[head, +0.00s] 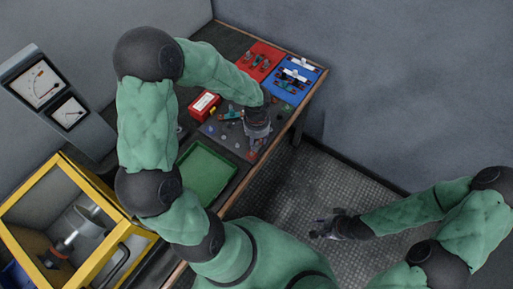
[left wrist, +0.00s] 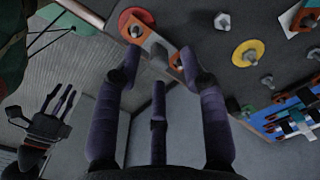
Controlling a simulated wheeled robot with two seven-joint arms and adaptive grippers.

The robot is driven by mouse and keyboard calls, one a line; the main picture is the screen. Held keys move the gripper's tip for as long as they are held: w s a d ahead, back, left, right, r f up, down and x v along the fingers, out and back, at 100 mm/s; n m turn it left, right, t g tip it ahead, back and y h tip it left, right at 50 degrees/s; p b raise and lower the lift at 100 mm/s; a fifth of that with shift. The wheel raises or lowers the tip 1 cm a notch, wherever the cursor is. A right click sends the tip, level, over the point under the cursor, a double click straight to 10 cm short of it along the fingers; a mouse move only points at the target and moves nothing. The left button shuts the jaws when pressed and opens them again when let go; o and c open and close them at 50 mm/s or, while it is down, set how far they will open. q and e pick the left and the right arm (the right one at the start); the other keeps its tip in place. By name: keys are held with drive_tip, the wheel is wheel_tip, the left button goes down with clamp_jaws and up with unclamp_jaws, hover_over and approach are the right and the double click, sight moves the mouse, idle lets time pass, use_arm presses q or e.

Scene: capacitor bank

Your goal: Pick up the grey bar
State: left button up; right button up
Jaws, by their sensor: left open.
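A flat grey bar (left wrist: 157,46) with a copper-coloured edge shows in the left wrist view. It runs from a bolt on a red round washer (left wrist: 136,22) to a second bolt near my right-hand fingertip. My left gripper (left wrist: 160,63) is open, its fingertips close to the two sides of the bar; I cannot tell whether they touch it. In the head view my left gripper (head: 257,138) is over the dark board's right edge, and hides the bar there. My right gripper (head: 324,229) is open and empty, away from the table, and shows in the left wrist view (left wrist: 57,103).
Bolts and a yellow washer (left wrist: 248,52) stand on the board. A blue mat (head: 290,88) with light bars and a red mat (head: 258,62) lie at the back. A red box (head: 204,104), green tray (head: 207,172) and yellow-framed case (head: 62,160) are to the left.

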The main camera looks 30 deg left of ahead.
use_arm(q)
drive_tip(key=shift+f, duration=0.8)
drive_tip(key=shift+r, duration=0.1)
clamp_jaws()
drive_tip(key=shift+r+p, duration=0.4)
drive_tip(key=shift+r, duration=0.35)
drive_tip(key=r, duration=0.1)
drive_tip(key=r+p, duration=0.1)
drive_tip(key=shift+s+d+r, duration=0.2)
drive_tip(key=shift+r, duration=0.1)
drive_tip(key=s+d+r+p, duration=0.4)
drive_tip(key=s+d+r, duration=0.5)
drive_tip(key=d, duration=0.1)
